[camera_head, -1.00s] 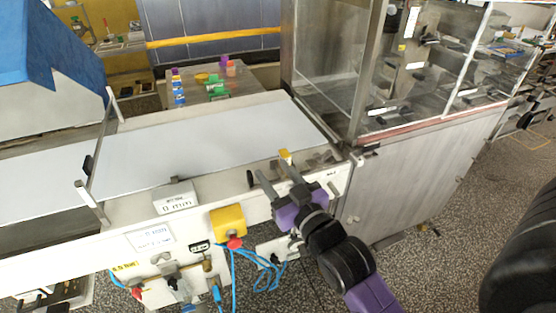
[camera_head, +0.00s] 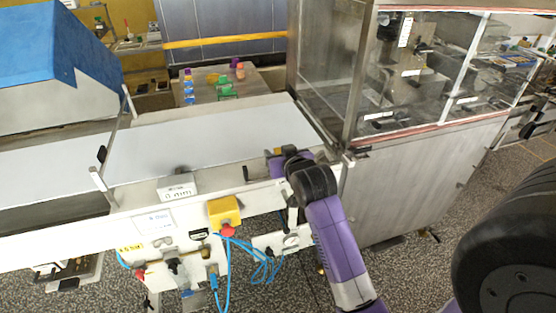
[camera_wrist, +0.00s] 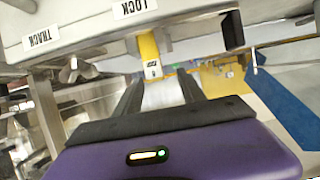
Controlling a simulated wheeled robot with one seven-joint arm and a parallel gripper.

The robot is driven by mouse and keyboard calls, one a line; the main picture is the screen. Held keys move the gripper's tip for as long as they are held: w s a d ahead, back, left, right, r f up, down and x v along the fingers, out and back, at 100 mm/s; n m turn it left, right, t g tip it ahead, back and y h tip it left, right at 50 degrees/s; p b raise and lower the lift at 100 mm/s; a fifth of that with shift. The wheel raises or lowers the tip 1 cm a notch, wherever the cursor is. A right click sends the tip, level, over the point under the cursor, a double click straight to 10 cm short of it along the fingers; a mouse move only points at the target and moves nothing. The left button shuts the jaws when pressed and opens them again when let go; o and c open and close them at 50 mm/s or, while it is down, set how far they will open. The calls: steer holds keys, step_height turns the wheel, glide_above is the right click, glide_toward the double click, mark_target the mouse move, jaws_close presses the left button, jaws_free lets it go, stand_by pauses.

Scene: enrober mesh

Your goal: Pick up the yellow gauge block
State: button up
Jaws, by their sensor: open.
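The yellow gauge block (camera_wrist: 149,50) stands out in the wrist view as a narrow yellow bar with a small dark-and-white label near its lower end. In the head view only a small yellow part (camera_head: 278,151) shows, at the conveyor's near right edge beside my wrist. My gripper (camera_wrist: 159,80) is open, with its two dark fingers pointing toward the block. The block's labelled end appears in line with the gap between the fingertips. I cannot tell whether it is inside the gap or just beyond it. In the head view my own arm hides most of the gripper.
A metal housing with LOCK (camera_wrist: 134,7) and TRACK (camera_wrist: 43,37) labels is close ahead in the wrist view. The white conveyor belt (camera_head: 200,140) is bare. A glazed cabinet (camera_head: 400,150) stands to the right. A yellow box with a red button (camera_head: 225,213) is on the conveyor's front.

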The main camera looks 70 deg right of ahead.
mark_target(276, 151)
steer(key=shift+s+f+p+x, duration=0.15)
steer(key=shift+p+x, duration=0.1)
steer(key=shift+x, duration=1.1)
steer(key=shift+s+f+p+x, duration=0.15)
steer(key=shift+p+x, duration=0.1)
steer(key=shift+x, duration=1.05)
jaws_close()
